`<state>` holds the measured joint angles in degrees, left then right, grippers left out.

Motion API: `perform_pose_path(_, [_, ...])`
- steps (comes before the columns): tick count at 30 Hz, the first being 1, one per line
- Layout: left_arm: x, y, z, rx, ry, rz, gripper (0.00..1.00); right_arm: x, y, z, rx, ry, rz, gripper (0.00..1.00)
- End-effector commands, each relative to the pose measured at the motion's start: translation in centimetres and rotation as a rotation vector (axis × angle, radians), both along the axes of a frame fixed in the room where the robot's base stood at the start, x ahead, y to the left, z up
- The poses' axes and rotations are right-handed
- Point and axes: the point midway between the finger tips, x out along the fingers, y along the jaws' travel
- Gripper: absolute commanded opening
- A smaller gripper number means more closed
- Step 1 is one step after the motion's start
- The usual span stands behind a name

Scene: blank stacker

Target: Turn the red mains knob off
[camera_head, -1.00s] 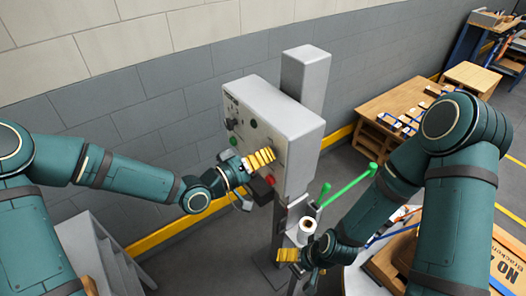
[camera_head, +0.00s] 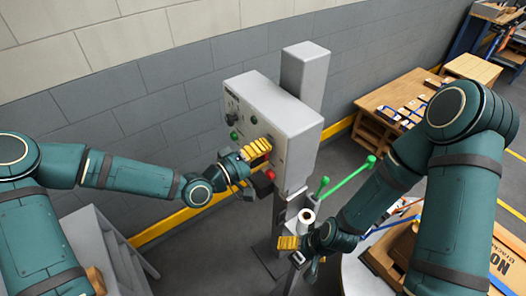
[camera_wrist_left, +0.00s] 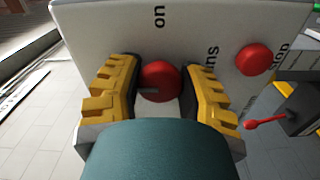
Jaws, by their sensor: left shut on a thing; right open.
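The red mains knob (camera_wrist_left: 160,80) sits on the face of a light grey control box (camera_head: 290,112), and a dark notch on it points left in the left wrist view. The printed "on" is above it there. My left gripper (camera_head: 257,150) is shut on the knob, with its yellow fingers on either side of it (camera_wrist_left: 161,88). In the head view its fingers largely hide the knob. My right gripper (camera_head: 290,243) is open and low, below the box and beside its post.
A red stop button (camera_wrist_left: 254,60) sits close beside the knob. A red lever (camera_wrist_left: 265,123) shows at the right of the left wrist view. A white roll (camera_head: 307,218) and green-tipped rods (camera_head: 347,174) are near my right gripper. A wooden table (camera_head: 385,108) stands behind.

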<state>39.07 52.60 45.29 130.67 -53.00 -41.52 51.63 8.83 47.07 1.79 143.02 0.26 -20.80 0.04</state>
Motion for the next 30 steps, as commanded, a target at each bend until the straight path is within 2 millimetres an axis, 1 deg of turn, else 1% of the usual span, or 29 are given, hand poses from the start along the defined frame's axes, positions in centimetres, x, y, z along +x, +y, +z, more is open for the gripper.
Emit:
perform_pose_path(8, [-0.2, -0.1, -0.1, 0.001, 0.005, -0.004, 0.03, 0.0, 0.0, 0.0, 0.000, 0.000, 0.000, 1.00])
perform_pose_path(9, [-0.2, -0.1, -0.1, 0.001, 0.005, -0.004, 0.48, 0.0, 0.0, 0.0, 0.000, 0.000, 0.000, 1.00])
perform_pose_path(11, [-0.2, -0.1, -0.1, 0.002, 0.004, -0.004, 0.69, 0.0, 0.0, 0.0, 0.000, 0.000, 0.000, 1.00])
perform_pose_path(12, [-0.1, -0.1, -0.1, 0.002, 0.004, -0.003, 0.72, 0.0, 0.0, 0.0, 0.000, 0.000, 0.000, 1.00])
perform_pose_path(23, [-0.2, 0.3, -0.1, 0.002, 0.001, -0.001, 0.72, 0.0, 0.0, 0.0, 0.000, -0.001, 0.000, 1.00])
perform_pose_path(26, [-0.7, 1.1, -0.1, 0.001, 0.001, 0.001, 0.72, 0.0, 0.0, 0.0, 0.000, -0.001, 0.000, 1.00])
perform_pose_path(30, [-2.1, 3.1, -0.1, 0.002, 0.002, 0.003, 0.72, 0.0, 0.0, 0.0, 0.000, -0.001, 0.000, 1.00])
